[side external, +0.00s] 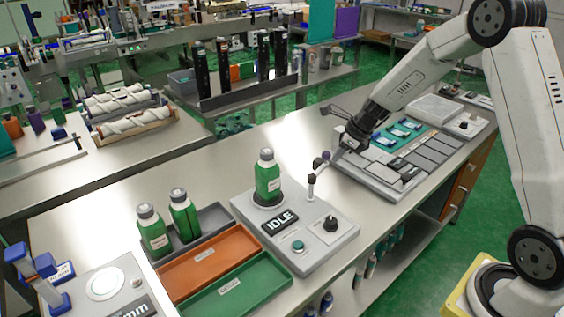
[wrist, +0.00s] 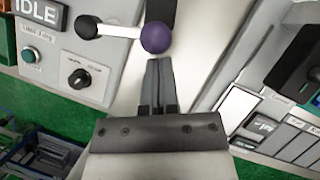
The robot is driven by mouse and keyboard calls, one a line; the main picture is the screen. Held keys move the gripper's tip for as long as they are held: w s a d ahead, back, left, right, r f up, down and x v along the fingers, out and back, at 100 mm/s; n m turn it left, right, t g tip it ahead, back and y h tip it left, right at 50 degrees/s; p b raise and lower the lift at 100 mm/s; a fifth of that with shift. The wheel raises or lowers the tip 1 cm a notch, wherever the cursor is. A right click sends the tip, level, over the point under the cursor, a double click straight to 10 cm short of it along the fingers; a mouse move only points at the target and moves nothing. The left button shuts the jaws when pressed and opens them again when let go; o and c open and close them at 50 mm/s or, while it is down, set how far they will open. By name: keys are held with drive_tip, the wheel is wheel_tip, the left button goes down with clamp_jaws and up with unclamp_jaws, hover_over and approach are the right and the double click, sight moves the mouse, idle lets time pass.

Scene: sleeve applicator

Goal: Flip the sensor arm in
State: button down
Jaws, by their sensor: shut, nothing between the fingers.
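The sensor arm (side external: 312,181) is a short white rod at the right edge of the grey applicator station (side external: 340,235). It has a dark pivot at one end and a purple ball at the other. In the side view it stands roughly upright. The wrist view shows the rod (wrist: 119,32) running from the dark pivot at left to the purple ball (wrist: 155,37). My gripper (wrist: 159,63) is shut and empty, its fingertips right by the ball. I cannot tell whether they touch it. A green bottle (side external: 267,180) stands upright on the station, behind the IDLE display (side external: 280,223).
A green button (side external: 298,246) and a black knob (side external: 330,223) sit on the station. Left of it are a grey tray (side external: 213,218) with two bottles, an orange tray (side external: 208,262) and a green tray (side external: 245,288). A panel with blue-topped items (side external: 403,130) lies to the right.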

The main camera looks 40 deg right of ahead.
sight(319, 158)
drive_tip(key=shift+w+n, duration=0.35)
drive_tip(key=shift+n, duration=0.15)
drive_tip(key=w+n+g+y, duration=0.1)
drive_tip(key=w+n, duration=0.1)
drive_tip(key=n, duration=0.1)
drive_tip(key=w+a+n+g+y, duration=0.1)
drive_tip(key=w+n, duration=0.2)
drive_tip(key=shift+a, duration=0.15)
drive_tip(key=shift+w+a+n+g+y, duration=0.1)
drive_tip(key=shift+w+a+n+g, duration=0.6)
drive_tip(key=shift+n, duration=0.35)
drive_tip(key=shift+w+a+n+g+y, duration=0.1)
drive_tip(key=shift+w+a+n+g, duration=0.3)
drive_tip(key=shift+a+n, duration=0.55)
drive_tip(key=shift+w+a+n+g+y, duration=0.1)
drive_tip(key=shift+w+a+n+g, duration=0.5)
drive_tip(key=shift+n, duration=0.6)
drive_tip(key=shift+w+d, duration=0.1)
